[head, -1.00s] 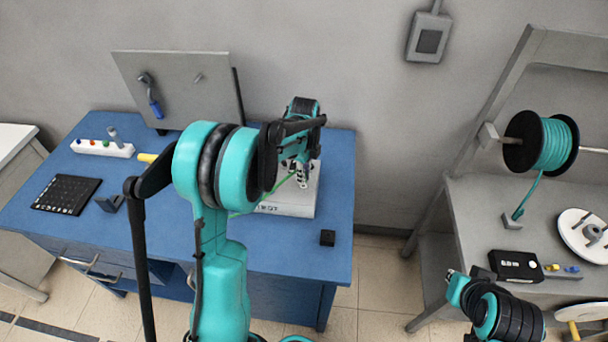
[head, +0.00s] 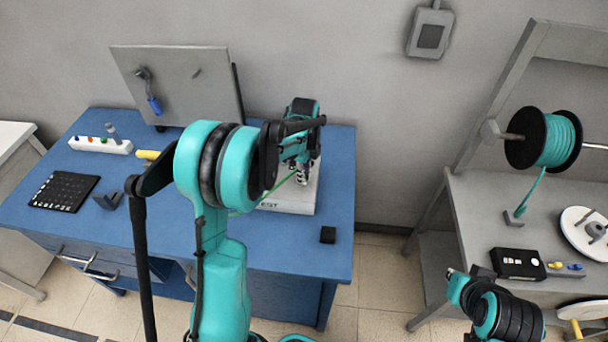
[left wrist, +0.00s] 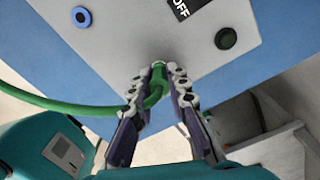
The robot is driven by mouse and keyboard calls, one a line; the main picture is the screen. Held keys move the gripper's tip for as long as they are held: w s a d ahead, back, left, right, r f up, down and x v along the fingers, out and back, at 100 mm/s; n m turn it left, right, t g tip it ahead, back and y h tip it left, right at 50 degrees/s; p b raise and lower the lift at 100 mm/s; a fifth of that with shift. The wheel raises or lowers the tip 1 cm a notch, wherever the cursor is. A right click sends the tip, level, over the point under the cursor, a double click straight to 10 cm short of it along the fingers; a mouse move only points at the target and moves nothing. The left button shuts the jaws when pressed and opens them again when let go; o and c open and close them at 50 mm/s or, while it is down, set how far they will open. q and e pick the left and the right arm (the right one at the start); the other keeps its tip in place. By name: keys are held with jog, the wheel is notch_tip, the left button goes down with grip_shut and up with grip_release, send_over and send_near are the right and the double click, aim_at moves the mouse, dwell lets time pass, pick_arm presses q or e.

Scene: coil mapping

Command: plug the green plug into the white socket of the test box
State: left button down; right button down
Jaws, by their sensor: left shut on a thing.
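The test box (head: 292,203) is a pale grey box near the right end of the blue table. My left gripper (head: 301,178) is over the box, pointing down. In the left wrist view my left gripper (left wrist: 158,76) is shut on the green plug (left wrist: 155,95), whose green cable (left wrist: 75,106) trails left. The plug is at or just above the box top (left wrist: 130,35); I cannot tell whether it is in a socket. A blue socket (left wrist: 81,16) and a dark round part (left wrist: 226,38) are apart from it. The white socket is not visible, possibly hidden beneath the plug.
A grey upright panel (head: 180,85), a white strip with coloured spots (head: 100,146) and a black keypad (head: 64,192) are on the blue table. A small black block (head: 328,235) lies near the front right edge. A cable spool (head: 545,140) stands over the grey bench at right.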

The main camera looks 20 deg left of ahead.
dwell(0.4)
pick_arm(q)
jog(key=c, duration=1.4)
grip_release()
jog(key=shift+f, duration=0.1)
notch_tip(320, 180, up, 12)
jog(key=s+d+f+n+t+b, duration=0.2)
jog(key=s+f+n+b, duration=0.1)
jog(key=s+n, duration=0.3)
jog(key=s+d+f+n+t+b, duration=0.2)
jog(key=s+d+f+n, duration=0.1)
jog(key=s+n, duration=0.3)
jog(key=s+d+f+n+t+b, duration=0.2)
jog(key=s+d+n+t+b, duration=0.1)
jog(key=s+n, duration=0.4)
jog(key=s, duration=0.2)
jog(key=shift+s+d+f+b, duration=0.15)
jog(key=shift+s+f+b, duration=0.15)
jog(key=shift+f, duration=0.1)
